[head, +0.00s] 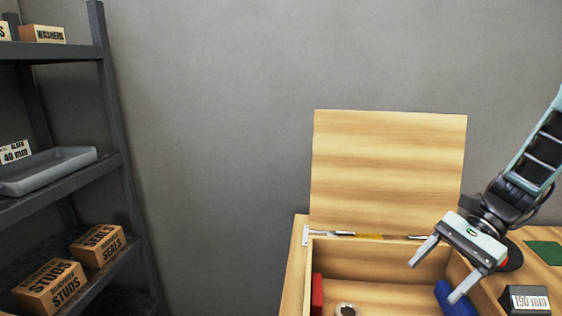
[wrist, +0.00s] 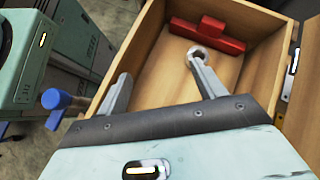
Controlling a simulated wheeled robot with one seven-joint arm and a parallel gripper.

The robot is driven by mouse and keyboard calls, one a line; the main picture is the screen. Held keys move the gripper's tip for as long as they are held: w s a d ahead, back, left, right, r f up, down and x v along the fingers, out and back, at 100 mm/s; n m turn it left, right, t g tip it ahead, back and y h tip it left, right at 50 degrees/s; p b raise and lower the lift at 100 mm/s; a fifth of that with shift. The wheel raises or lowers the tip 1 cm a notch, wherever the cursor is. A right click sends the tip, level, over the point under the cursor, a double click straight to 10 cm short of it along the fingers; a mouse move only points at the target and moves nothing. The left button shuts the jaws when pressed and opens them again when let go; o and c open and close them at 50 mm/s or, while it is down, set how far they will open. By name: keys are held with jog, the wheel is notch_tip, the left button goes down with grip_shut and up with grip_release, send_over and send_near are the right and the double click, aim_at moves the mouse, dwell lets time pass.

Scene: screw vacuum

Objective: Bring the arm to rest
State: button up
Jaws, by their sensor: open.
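My gripper (head: 434,280) is at the right above the open wooden box (head: 375,263), its two fingers spread and pointing down to the left. Nothing shows held between the fingers. In the wrist view the gripper (wrist: 160,68) also shows open, over the box. The box's lid (head: 388,165) stands upright behind it.
Inside the box are a red block-like piece (head: 317,293) and a round, light-rimmed object (head: 346,310), partly cut off. A shelf (head: 125,180) is left.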

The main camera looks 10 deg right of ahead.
jog(key=s+a+n+h, duration=0.2)
jog(key=a+n, duration=0.1)
jog(key=a, duration=0.1)
jog(key=s+a+n+g+h, duration=0.1)
jog(key=s+a+n+h, duration=0.1)
jog(key=a+n, duration=0.2)
jog(key=s+a+r+n+g+h, duration=0.1)
jog(key=s+a+n, duration=0.1)
jog(key=a, duration=0.3)
jog(key=shift+s+r+n+h, duration=0.15)
jog(key=shift+n+h, duration=0.25)
jog(key=shift+n, duration=0.5)
jog(key=s+a+f+n+t+h+b, duration=0.1)
jog(key=s+a+n+t+h+b, duration=0.1)
jog(key=s+a+n, duration=0.5)
jog(key=n+t+h, duration=0.1)
jog(key=n, duration=0.2)
jog(key=shift+s+a+f+n+t+b, duration=0.25)
jog(key=shift+s+a+n+t+b, duration=0.05)
jog(key=shift+s+n, duration=0.1)
